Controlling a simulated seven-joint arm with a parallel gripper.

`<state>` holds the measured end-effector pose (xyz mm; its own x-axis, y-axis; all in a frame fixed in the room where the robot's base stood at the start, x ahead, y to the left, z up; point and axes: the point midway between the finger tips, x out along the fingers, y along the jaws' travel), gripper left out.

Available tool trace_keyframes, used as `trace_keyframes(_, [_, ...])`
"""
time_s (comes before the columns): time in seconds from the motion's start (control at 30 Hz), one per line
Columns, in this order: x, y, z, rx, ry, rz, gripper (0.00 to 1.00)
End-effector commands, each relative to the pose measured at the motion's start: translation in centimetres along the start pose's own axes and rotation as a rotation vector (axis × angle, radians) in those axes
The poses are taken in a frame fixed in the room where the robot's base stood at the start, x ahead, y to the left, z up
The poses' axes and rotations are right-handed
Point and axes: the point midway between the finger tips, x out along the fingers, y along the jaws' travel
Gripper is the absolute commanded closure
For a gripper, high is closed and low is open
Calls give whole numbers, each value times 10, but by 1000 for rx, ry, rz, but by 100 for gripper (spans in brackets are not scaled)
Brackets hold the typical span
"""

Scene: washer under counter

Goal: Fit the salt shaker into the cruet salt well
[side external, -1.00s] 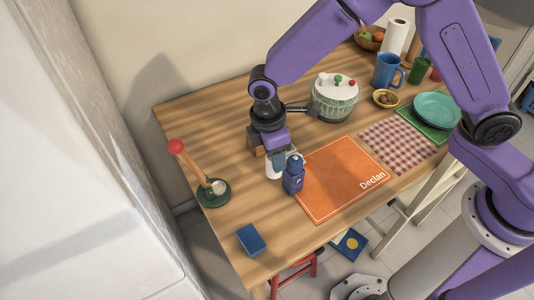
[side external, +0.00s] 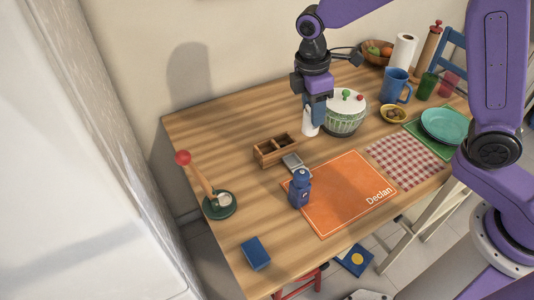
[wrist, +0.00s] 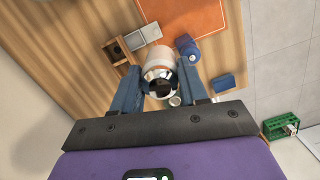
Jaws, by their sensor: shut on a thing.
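The salt shaker, white with a metal top, is held in my gripper. Its white body (side external: 309,129) shows below the fingers in the side view, and its metal top (wrist: 160,76) faces the camera in the wrist view. My gripper (side external: 313,113) is shut on it, with a blue finger on either side in the wrist view (wrist: 160,88). The wooden cruet (side external: 275,150) stands on the table, left of and nearer the camera than the shaker. Two compartments show from above and look empty. The cruet also shows in the wrist view (wrist: 118,52), apart from the shaker.
A grey two-part piece (side external: 293,163) lies beside the cruet. A blue bottle (side external: 299,189) stands at the orange mat (side external: 345,192). A white-lidded green bowl (side external: 344,116) is close right of my gripper. A spoon holder (side external: 219,205) stands left. Table left of the cruet is clear.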

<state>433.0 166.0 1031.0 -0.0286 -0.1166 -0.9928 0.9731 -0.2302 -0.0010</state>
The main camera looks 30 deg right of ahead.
Motion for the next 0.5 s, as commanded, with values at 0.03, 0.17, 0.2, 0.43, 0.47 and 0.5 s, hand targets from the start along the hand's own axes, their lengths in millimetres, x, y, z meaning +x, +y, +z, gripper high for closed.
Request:
trace_keyframes(0.03, [1,3,7,4,1,0,90])
trace_keyframes(0.17, [27,2,3,-1,-3,-3,90])
trace_keyframes(0.2, [33,2,2,0,-3,-3,90])
trace_keyframes(0.43, [52,7,-4,1,0,1,90])
trace_keyframes(0.47, [54,9,-6,1,0,0,90])
trace_keyframes(0.5, [56,14,-9,1,0,1,90])
